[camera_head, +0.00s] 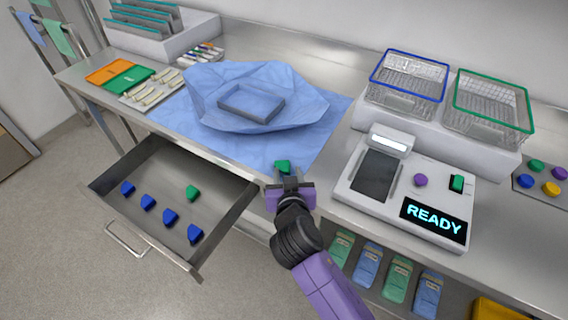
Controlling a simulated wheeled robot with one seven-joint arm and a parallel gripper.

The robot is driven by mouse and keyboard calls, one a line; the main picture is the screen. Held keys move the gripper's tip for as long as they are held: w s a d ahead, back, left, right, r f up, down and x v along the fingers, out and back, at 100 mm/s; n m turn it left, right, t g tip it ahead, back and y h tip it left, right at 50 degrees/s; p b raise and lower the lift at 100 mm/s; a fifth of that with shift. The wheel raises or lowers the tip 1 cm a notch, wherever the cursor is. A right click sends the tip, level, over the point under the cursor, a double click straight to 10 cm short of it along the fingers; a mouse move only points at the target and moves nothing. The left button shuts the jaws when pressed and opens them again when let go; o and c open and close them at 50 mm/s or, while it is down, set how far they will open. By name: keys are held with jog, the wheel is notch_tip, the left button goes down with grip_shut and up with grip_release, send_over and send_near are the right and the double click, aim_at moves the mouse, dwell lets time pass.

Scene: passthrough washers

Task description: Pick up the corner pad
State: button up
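My gripper (285,174) is over the front edge of the counter, to the right of the open drawer (226,219). A small green corner pad (283,166) is at its fingertips, and the fingers look shut on it. The pad is in front of the blue wrap, and I cannot tell how high above the counter it is. Another green corner pad (192,192) lies in the drawer with several blue corner pads (148,202). A grey tray (252,103) sits on the crumpled blue wrap (310,103).
A white device (345,188) reading READY stands right of my gripper. Two wire baskets (408,82) with blue and green rims are behind it. Green and blue packs (369,263) are under the counter. Orange and green cards (110,72) lie at the left. The open drawer juts out.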

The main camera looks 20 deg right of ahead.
grip_shut()
jog(key=shift+r, duration=0.15)
